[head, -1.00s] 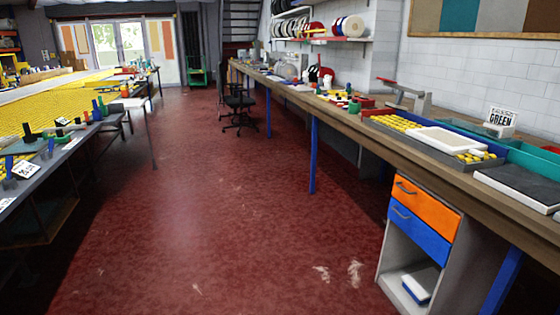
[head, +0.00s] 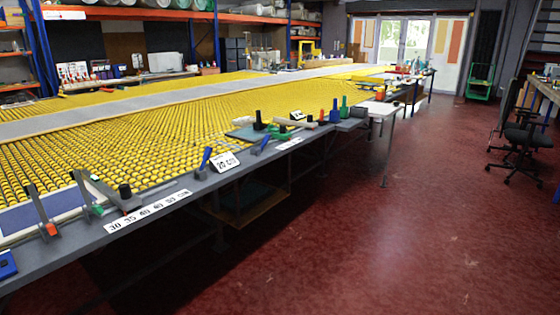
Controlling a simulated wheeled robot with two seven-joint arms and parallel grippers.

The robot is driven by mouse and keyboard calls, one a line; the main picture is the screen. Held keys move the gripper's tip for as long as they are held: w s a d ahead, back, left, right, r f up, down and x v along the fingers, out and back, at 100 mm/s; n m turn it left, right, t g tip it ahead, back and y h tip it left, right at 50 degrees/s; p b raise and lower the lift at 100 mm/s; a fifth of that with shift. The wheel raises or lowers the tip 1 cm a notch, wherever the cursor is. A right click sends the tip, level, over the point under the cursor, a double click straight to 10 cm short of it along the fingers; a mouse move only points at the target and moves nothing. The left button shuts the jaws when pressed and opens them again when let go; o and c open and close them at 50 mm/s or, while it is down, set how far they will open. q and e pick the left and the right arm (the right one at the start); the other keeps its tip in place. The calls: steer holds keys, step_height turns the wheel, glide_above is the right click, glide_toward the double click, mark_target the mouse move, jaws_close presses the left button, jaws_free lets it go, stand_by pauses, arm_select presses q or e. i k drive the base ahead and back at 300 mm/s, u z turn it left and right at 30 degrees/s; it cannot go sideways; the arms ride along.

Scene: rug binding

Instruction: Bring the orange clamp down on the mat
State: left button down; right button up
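A clamp with a grey bar and an orange tip (head: 51,229) is at the front left edge of the long table, in the head view. Its bar leans up and to the left. A flat blue-grey piece with a pale border, perhaps the mat (head: 25,217), lies beside it. I cannot tell whether the orange tip touches anything. A similar clamp with a green tip (head: 97,210) is just to its right. Neither of my grippers is in view.
The long table (head: 165,203) carries a wide yellow beaded surface (head: 150,150). A number strip (head: 148,211), a sign (head: 225,161) and several tools line its front edge. The red floor (head: 400,240) to the right is clear up to a black chair (head: 525,138).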

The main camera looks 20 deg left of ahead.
mark_target(30, 190)
steer(key=u, duration=0.75)
steer(key=i, duration=0.9)
steer(key=u, duration=0.55)
